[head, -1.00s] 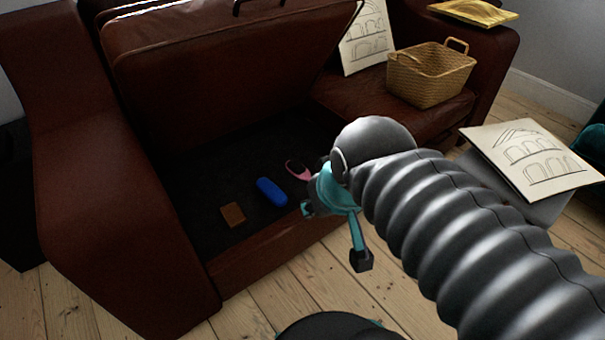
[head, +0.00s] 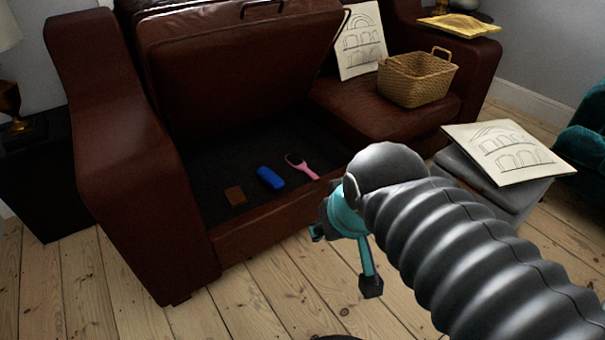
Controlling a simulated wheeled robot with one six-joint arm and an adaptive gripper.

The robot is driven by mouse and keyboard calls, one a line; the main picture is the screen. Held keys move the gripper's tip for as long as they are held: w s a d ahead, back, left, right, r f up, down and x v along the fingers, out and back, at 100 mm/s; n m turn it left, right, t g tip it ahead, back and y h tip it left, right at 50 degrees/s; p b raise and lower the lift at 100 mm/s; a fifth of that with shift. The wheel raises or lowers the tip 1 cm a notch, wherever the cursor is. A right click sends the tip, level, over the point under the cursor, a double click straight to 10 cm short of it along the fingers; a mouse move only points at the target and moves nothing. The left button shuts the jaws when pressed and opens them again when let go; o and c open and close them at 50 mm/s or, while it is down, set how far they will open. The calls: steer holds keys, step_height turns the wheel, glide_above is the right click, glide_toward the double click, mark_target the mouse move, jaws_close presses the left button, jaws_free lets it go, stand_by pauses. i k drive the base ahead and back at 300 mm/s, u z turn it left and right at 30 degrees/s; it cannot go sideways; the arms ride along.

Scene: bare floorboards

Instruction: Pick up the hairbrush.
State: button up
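A pink hairbrush (head: 302,167) with a dark head lies in the open storage space under the lifted seat of the brown leather sofa (head: 125,165). My gripper (head: 343,262) is outside the sofa, in front of the storage space, lower and to the right of the hairbrush in the picture. One teal finger points down with a dark tip, and another shows at the left. Nothing shows held between them, though the arm hides part of the gripper.
The raised seat (head: 235,70) stands behind the storage space, and its front wall (head: 265,225) stands before it. A wicker basket (head: 415,82) and a drawing (head: 362,40) rest on the right seat. A grey stool (head: 480,185) bears another drawing (head: 510,150). Floorboards in front are clear.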

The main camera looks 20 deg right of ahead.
mark_target(293, 160)
steer(key=u, duration=0.35)
steer(key=i, duration=1.15)
